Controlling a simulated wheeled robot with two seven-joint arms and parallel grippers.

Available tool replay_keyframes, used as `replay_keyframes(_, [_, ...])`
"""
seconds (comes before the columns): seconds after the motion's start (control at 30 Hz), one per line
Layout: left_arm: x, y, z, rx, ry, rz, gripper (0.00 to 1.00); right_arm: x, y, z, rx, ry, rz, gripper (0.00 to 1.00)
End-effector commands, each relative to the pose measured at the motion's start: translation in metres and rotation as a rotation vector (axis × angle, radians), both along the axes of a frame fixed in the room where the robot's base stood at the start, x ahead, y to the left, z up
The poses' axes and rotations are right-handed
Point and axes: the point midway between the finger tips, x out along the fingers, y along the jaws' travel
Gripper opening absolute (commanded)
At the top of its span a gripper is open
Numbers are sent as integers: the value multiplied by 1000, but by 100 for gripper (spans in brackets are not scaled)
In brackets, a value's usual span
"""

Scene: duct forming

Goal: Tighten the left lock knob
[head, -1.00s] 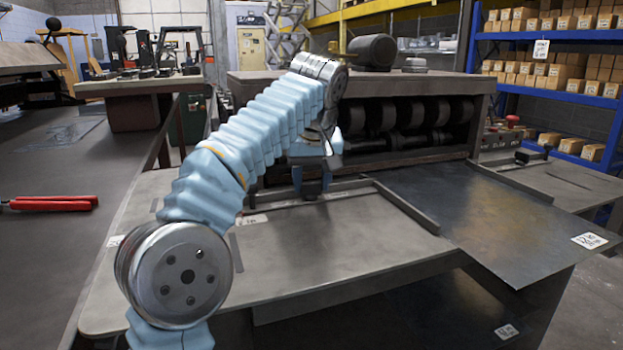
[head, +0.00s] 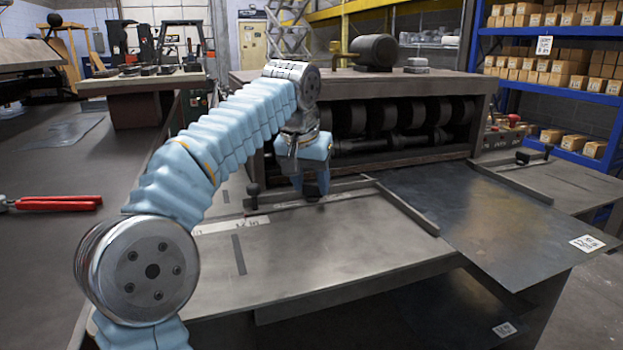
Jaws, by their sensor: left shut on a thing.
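My left gripper (head: 312,190) reaches down at the left end of the machine's front table. Its dark fingers are shut on the left lock knob, a small dark piece at the flat guide bar (head: 345,194). The fingers hide most of the knob, so its turn cannot be seen. A taller black-topped handle (head: 253,189) stands upright at the bar's left end, apart from the gripper. My right gripper is out of view.
The dark forming machine with rollers (head: 400,115) stands just behind the gripper. A metal sheet (head: 490,215) lies to the right, beside a side rail (head: 408,208). Another black knob (head: 547,151) is at far right. Red-handled pliers (head: 60,203) lie on the left bench.

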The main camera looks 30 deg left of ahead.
Motion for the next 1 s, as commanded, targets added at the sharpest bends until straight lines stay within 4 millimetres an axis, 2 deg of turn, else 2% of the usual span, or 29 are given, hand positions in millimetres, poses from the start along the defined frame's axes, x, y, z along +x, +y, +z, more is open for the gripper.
replay_keyframes(0.6, [1,0,0,1,-6,-59,16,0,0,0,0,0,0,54])
replay_keyframes(0.63, [1,0,0,1,-6,-58,50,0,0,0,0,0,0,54])
replay_keyframes(0.7, [1,0,0,2,-6,-58,60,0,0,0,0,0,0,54])
replay_keyframes(0.8, [1,1,0,2,-5,-57,72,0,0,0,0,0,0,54])
replay_keyframes(1.0, [1,2,-1,3,-2,-52,72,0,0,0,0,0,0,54])
